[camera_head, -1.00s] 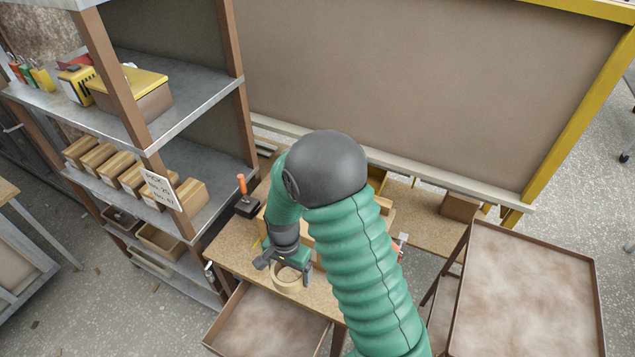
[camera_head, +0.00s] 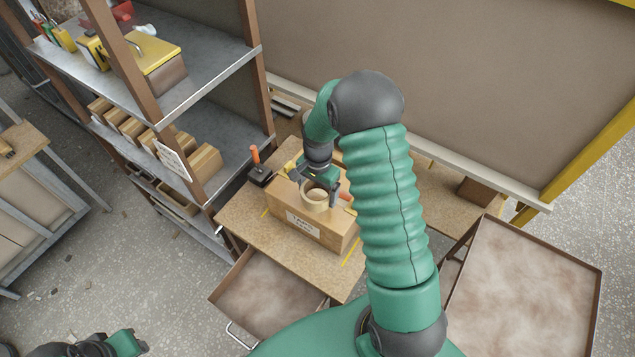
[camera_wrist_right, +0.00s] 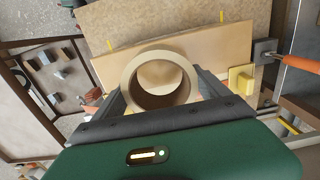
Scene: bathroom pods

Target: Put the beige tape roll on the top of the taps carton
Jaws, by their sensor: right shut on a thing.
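The beige tape roll (camera_head: 314,206) is a short, wide ring held by my right gripper (camera_head: 318,192). One finger is on each side of it. The taps carton (camera_head: 335,232), a tan box with a white label on its front, stands on the work table. The roll is over the carton's top; I cannot tell whether it touches. In the right wrist view the roll (camera_wrist_right: 160,101) sits between the fingers, and the carton top (camera_wrist_right: 213,50) shows around and through it. A dark and green part of my left arm (camera_head: 105,345) shows at the bottom left; its jaws are unclear.
An orange-handled tool (camera_head: 256,160) stands on the table left of the carton. Shelving (camera_head: 215,78) with boxes rises at the left. An open drawer (camera_head: 270,290) juts out in front, and a brown tray table (camera_head: 530,290) stands at right.

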